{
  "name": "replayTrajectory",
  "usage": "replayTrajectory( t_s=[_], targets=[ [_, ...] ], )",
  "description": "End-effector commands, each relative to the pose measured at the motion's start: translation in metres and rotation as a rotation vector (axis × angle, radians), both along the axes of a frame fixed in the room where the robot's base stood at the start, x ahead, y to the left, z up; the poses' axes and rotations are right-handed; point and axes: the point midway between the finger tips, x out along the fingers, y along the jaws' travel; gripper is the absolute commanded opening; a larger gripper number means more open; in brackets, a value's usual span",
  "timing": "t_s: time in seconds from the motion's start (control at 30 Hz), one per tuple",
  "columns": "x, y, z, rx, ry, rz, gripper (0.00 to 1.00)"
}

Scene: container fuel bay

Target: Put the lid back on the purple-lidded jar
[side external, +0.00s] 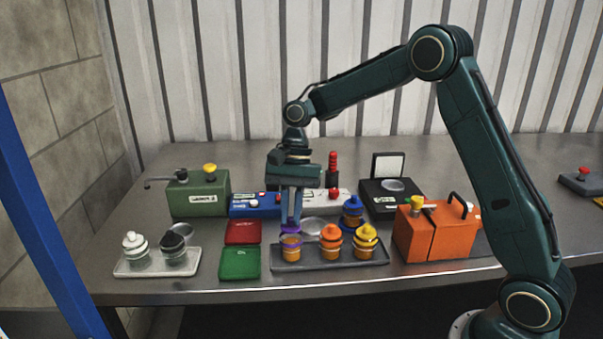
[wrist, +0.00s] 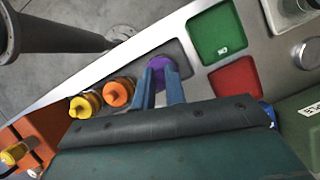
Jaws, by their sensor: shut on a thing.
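The purple lid (side external: 290,228) is between my gripper's fingertips (side external: 291,222), directly over its amber jar (side external: 291,252) at the left end of a grey tray (side external: 330,262). The lid is level and at the jar's mouth; I cannot tell whether it is seated or just above. In the wrist view, the purple lid (wrist: 160,66) shows between the two blue fingers of my gripper (wrist: 161,78), which hide part of it. My gripper is shut on the lid and points straight down.
An orange-lidded jar (side external: 330,242) stands close to the right, then a yellow-lidded jar (side external: 365,243), with a blue-lidded jar (side external: 352,212) behind. Red (side external: 243,231) and green (side external: 239,263) trays lie left. An orange box (side external: 432,235) stands at the right.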

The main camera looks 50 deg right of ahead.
Motion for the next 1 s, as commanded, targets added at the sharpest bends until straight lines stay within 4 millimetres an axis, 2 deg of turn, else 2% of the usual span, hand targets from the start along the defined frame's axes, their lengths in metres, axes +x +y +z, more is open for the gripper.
replayTrajectory(
  t_s=[0.33, 1.0],
  targets=[
    [0.000, 0.000, -0.015, 0.000, 0.000, 0.001, 0.00],
    [0.000, 0.000, -0.016, -0.001, 0.000, 0.000, 0.00]
  ],
)
